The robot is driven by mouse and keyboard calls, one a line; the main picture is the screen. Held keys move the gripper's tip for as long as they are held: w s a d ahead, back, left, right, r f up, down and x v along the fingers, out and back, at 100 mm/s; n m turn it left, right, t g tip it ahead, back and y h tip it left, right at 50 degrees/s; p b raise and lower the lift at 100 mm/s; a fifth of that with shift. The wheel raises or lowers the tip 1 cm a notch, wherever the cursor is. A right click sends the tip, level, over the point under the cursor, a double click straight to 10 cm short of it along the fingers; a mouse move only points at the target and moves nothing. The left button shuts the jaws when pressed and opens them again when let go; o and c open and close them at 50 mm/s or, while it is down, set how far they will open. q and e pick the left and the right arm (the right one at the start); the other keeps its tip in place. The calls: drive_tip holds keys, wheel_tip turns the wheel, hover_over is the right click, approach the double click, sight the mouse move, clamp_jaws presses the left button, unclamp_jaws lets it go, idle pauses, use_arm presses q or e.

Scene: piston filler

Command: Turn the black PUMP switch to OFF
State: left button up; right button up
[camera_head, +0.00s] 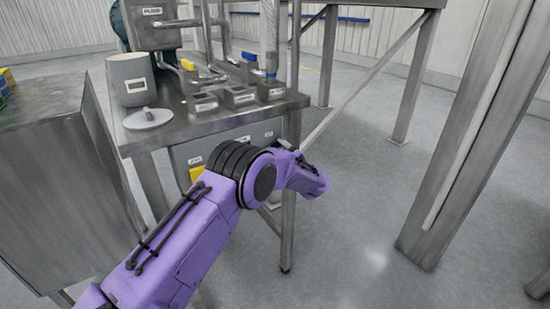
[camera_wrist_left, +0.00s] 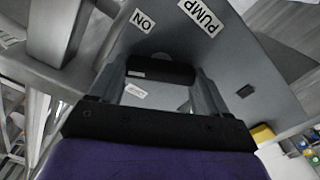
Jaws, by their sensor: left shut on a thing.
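In the left wrist view, a grey panel carries a PUMP label (camera_wrist_left: 200,16) and an ON label (camera_wrist_left: 143,20). The black PUMP switch (camera_wrist_left: 160,70) lies crosswise between the fingers of my left gripper (camera_wrist_left: 163,88), which is shut on it. The ON label is above and slightly left of the switch in that view. A small white label (camera_wrist_left: 136,91) shows below the switch, too blurred to read. In the head view my purple arm reaches past the table's front corner, and its gripper and the switch are hidden. My right gripper is in neither view.
A steel table (camera_head: 180,130) holds a grey pot (camera_head: 132,78), a round lid (camera_head: 148,118) and several small open metal boxes (camera_head: 240,97). A grey box (camera_head: 225,145) with a yellow part sits under its top. A steel cabinet (camera_head: 60,190) stands left. Floor at right is clear between posts.

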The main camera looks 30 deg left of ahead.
use_arm(q)
drive_tip(key=n+b, duration=0.3)
drive_tip(key=n, duration=0.1)
drive_tip(key=n+b, duration=0.3)
drive_tip(key=n, duration=0.1)
drive_tip(key=f+n+b, duration=0.1)
drive_tip(key=n+b, duration=0.2)
drive_tip(key=n, duration=0.1)
drive_tip(key=shift+s, duration=0.15)
drive_tip(key=shift+r+n+b, duration=0.1)
drive_tip(key=shift+n+b, duration=0.2)
drive_tip(key=o, duration=1)
drive_tip(key=shift+r, duration=0.1)
drive_tip(key=v, duration=1)
drive_tip(key=shift+s+d, duration=0.15)
drive_tip(key=shift+d, duration=0.05)
